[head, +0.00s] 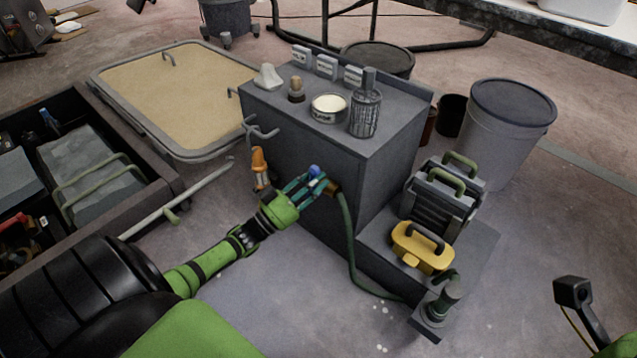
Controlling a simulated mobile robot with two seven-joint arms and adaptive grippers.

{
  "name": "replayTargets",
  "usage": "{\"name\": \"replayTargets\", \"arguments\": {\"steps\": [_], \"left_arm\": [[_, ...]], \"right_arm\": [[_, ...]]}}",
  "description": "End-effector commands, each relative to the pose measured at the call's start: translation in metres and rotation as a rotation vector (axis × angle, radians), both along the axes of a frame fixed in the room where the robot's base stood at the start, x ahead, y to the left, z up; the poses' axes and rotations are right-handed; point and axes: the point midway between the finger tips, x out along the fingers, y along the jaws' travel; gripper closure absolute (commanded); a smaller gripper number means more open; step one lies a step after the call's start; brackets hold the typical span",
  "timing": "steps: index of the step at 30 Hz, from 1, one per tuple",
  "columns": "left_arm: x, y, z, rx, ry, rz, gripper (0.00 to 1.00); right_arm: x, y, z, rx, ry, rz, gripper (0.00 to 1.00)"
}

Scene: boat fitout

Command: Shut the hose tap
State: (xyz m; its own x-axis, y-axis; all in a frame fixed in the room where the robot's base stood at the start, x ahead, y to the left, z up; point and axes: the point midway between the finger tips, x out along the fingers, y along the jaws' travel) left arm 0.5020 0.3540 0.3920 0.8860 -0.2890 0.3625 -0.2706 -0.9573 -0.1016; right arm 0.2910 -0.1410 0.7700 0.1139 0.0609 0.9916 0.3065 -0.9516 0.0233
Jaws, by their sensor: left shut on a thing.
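The hose tap (333,187) is a small brass-coloured fitting low on the front of the grey cabinet (300,152). A blue knob (314,171) shows at its top left. My left gripper (314,182) reaches in from the left, and its fingers are closed around the blue knob. The fingers hide part of the knob and the tap, so how far the knob is turned cannot be told. A green hose (351,250) hangs from the tap and runs down to the floor. My right gripper is not in view.
Hooks (262,131) and an orange-handled tool (259,163) are on the cabinet's left side. A tin (328,107) and a wire-covered bottle (365,108) stand on top. A yellow case (421,248) sits on the low step at right. The floor before the cabinet is mostly clear.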

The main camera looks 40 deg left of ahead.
Motion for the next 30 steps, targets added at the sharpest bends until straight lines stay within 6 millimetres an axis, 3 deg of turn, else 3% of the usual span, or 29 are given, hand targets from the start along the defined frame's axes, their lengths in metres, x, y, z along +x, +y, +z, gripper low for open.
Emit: {"name": "replayTargets", "arguments": {"steps": [9, 24, 25, 26, 27, 30], "left_arm": [[0.0011, 0.0061, 0.0013, -0.105, 0.008, -0.001, 1.0], [0.0013, 0.0076, 0.0015, -0.128, 0.01, 0.0, 1.0], [0.0013, 0.0076, 0.0015, -0.128, 0.01, 0.0, 0.61], [0.0013, 0.0077, 0.0016, -0.128, 0.01, 0.0, 0.49], [0.0013, 0.0077, 0.0016, -0.127, 0.01, 0.0, 0.44], [0.0011, 0.0077, 0.0015, -0.123, 0.01, 0.0, 0.44]], "right_arm": [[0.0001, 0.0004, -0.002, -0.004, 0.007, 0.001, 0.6], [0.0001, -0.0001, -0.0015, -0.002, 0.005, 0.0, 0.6], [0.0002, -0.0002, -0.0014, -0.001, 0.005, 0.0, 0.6], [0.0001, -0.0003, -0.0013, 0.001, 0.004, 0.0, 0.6], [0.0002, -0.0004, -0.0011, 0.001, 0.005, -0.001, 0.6], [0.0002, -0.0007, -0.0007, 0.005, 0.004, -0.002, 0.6]]}}
